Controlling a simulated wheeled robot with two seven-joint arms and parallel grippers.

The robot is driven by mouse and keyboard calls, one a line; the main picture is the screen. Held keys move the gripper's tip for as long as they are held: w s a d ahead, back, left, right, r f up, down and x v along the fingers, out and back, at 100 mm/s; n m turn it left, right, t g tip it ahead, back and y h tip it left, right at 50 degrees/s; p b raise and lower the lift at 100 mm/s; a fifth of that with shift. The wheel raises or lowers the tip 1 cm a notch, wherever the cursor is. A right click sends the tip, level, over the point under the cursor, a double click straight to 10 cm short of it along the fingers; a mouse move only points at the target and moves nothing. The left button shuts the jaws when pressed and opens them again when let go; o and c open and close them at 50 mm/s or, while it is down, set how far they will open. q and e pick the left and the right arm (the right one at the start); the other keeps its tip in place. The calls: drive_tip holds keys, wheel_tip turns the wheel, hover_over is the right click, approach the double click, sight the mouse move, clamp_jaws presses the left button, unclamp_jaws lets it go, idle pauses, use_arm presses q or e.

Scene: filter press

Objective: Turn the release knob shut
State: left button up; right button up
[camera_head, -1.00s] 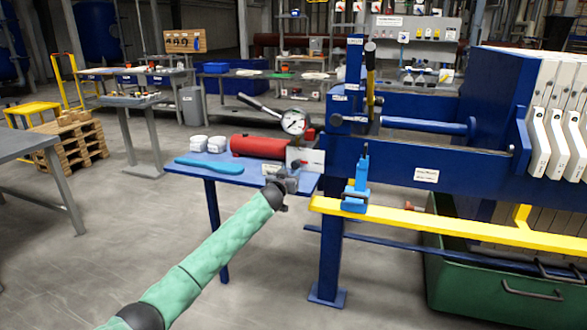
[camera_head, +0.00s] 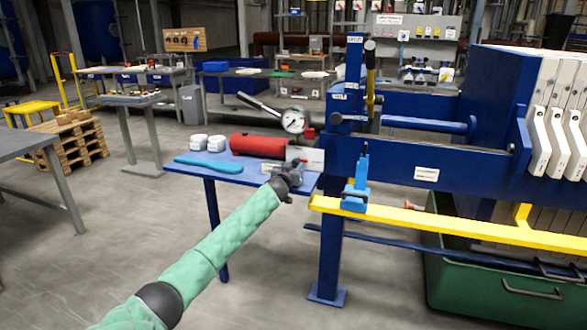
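A red hand-pump cylinder (camera_head: 257,146) lies on a small blue side table (camera_head: 222,176). A round pressure gauge (camera_head: 294,121) and a dark lever (camera_head: 258,104) stand above it, and a pale block (camera_head: 305,156) is at its right end. My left gripper (camera_head: 291,174) is at the table's right part, just in front of and below the pale block. It is small and dark here, so its finger opening and any contact are unclear. I cannot make out the release knob; the gripper may hide it. My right gripper is not in view.
Two white items (camera_head: 208,142) and a light-blue item (camera_head: 208,162) lie on the table's left part. The press's blue frame (camera_head: 331,240), a light-blue clamp-like part (camera_head: 358,188) and a yellow rail (camera_head: 440,222) are close on the right.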

use_arm(q)
drive_tip(key=shift+n, duration=0.5)
drive_tip(key=shift+n+p, duration=0.3)
drive_tip(key=shift+n, duration=0.6)
drive_tip(key=o, duration=0.7)
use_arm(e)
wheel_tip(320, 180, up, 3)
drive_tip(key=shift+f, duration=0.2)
use_arm(q)
drive_tip(key=shift+s, duration=0.15)
